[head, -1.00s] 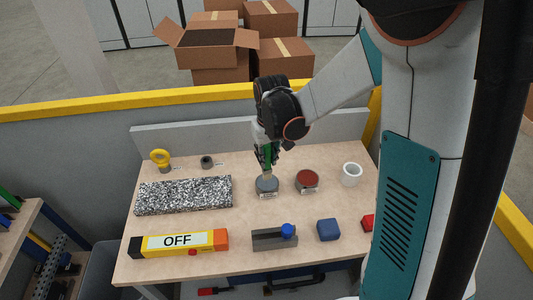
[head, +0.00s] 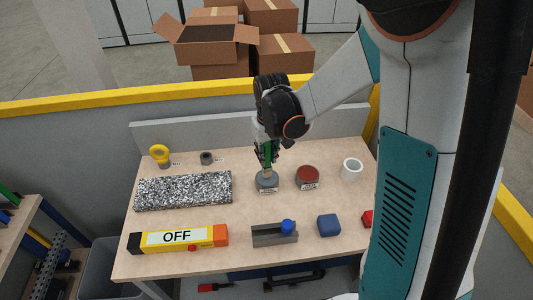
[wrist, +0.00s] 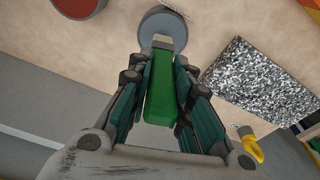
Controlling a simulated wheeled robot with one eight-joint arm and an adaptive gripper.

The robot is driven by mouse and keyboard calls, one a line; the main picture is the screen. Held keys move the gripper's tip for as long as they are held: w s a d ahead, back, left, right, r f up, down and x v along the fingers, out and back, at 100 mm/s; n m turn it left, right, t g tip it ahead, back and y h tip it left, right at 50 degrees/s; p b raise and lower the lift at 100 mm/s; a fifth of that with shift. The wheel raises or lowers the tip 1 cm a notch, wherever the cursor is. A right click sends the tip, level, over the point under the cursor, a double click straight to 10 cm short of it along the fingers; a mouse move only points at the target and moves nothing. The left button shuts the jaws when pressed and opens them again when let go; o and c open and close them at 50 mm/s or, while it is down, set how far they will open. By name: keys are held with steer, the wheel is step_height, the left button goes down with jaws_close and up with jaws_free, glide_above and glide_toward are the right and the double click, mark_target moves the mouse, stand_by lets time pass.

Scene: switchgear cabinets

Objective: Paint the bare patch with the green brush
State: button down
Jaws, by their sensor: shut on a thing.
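My gripper (head: 267,151) is shut on the green brush (head: 268,156), whose green handle (wrist: 163,88) stands between the fingers in the wrist view. The brush points down with its lower end at a round grey pot (head: 267,183). In the wrist view the brush tip meets the grey pot (wrist: 161,24); whether it is inside or just above I cannot tell. A pot with a dark red top (head: 307,174) stands just right of it. A speckled black-and-white slab (head: 184,190) lies on the left of the table. I cannot make out a bare patch.
On the table (head: 215,267) are a yellow ring piece (head: 160,154), a white cup (head: 351,168), a blue block (head: 329,226), a grey block with a blue knob (head: 274,235) and a yellow OFF bar (head: 178,240). A low grey wall (head: 200,137) edges the back.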

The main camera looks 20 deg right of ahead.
steer(key=shift+s+f+b, duration=0.1)
steer(key=shift+f+b, duration=0.4)
steer(key=shift+f, duration=0.05)
stand_by(1.5)
steer(key=shift+r+p, duration=2.45)
steer(key=shift+r, duration=1.15)
steer(key=shift+f, duration=0.1)
steer(key=f+b, duration=0.1)
steer(key=b, duration=0.2)
steer(key=shift+f+b, duration=0.1)
steer(key=shift+b, duration=0.2)
steer(key=b, duration=0.2)
steer(key=shift+w+f+m+b, duration=0.2)
steer(key=shift+w+m+b, duration=0.1)
steer(key=shift+m, duration=0.1)
